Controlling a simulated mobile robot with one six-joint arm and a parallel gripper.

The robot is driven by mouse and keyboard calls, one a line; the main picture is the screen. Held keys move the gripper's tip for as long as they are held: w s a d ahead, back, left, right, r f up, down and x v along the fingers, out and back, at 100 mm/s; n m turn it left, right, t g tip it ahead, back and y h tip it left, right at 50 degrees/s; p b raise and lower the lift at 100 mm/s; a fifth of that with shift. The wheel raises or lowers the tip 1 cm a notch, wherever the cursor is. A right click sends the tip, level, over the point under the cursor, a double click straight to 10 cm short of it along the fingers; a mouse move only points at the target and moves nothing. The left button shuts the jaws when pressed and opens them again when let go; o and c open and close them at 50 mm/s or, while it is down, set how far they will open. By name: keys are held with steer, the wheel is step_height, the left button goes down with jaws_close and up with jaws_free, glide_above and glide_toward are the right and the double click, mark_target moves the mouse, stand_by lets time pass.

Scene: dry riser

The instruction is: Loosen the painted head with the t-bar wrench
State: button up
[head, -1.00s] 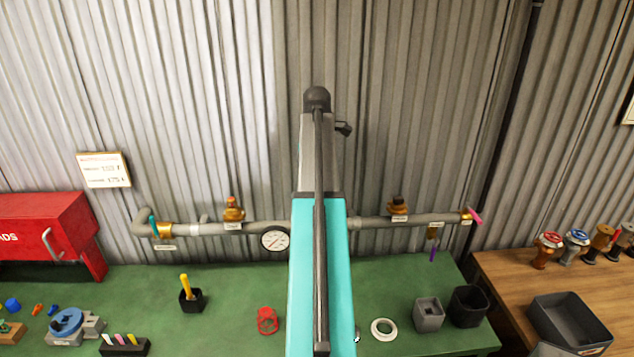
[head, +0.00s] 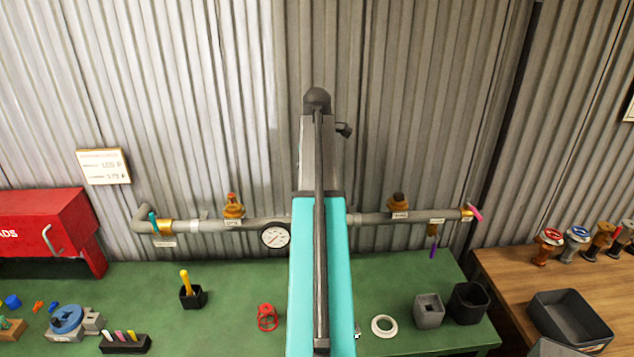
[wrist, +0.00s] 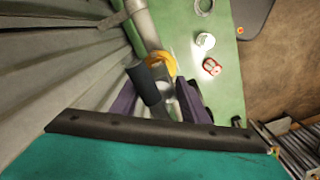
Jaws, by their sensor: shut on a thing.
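In the wrist view my gripper (wrist: 166,97) has its purple fingers shut around a dark grey bar-like tool (wrist: 145,86), which looks like the t-bar wrench. The tool's end is close to a yellow brass fitting (wrist: 160,64) on the grey pipe; I cannot tell whether it is seated on it. In the head view my arm hides the gripper and the middle of the pipe. A brass head with an orange top (head: 233,207) stands on the pipe at left, and one with a dark top (head: 399,204) at right. I cannot tell which head is painted.
The grey pipe (head: 370,219) runs along the corrugated wall, with a gauge (head: 274,236) on it. The middle of the bench is mostly clear.

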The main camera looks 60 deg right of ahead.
steer(key=shift+f+b, duration=0.55)
steer(key=shift+f, duration=1.3)
stand_by(0.5)
steer(key=n+p, duration=0.1)
steer(key=n, duration=0.3)
steer(key=shift+p, duration=0.35)
steer(key=shift+n, duration=0.9)
steer(key=shift+n, duration=1.6)
steer(key=shift+m, duration=0.4)
steer(key=shift+r, duration=2.85)
